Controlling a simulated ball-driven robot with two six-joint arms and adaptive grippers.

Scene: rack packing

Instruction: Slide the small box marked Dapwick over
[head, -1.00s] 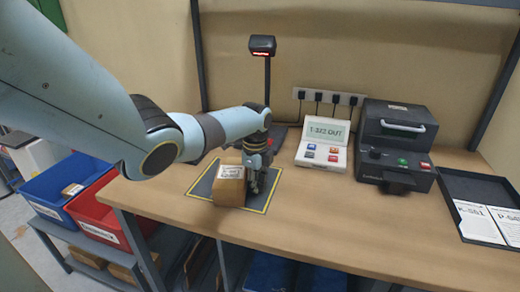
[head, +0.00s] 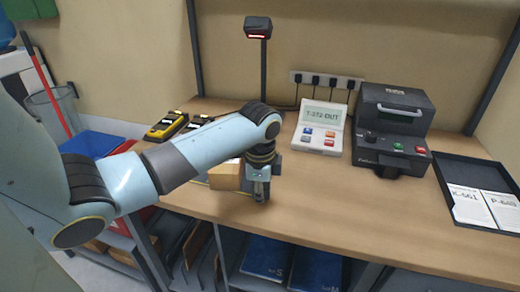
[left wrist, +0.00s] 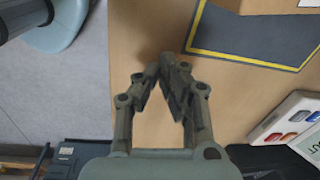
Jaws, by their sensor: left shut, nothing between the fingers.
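A small brown cardboard box (head: 225,179) sits on the bench, partly hidden behind my left arm in the head view. Its label cannot be read now. In the left wrist view only an edge of the box (left wrist: 265,5) shows at the top, on a dark mat with a yellow border (left wrist: 245,42). My left gripper (head: 261,197) is just right of the box in the head view, pointing down. In the left wrist view its fingertips (left wrist: 168,64) meet with nothing between them, over bare wood beside the mat. My right gripper is out of view.
A scanner on a post (head: 258,27) stands behind. A display terminal (head: 321,128) and a dark printer-like machine (head: 391,130) are to the right, then a black tray (head: 455,170) with cards. The front of the wooden bench (head: 330,215) is clear.

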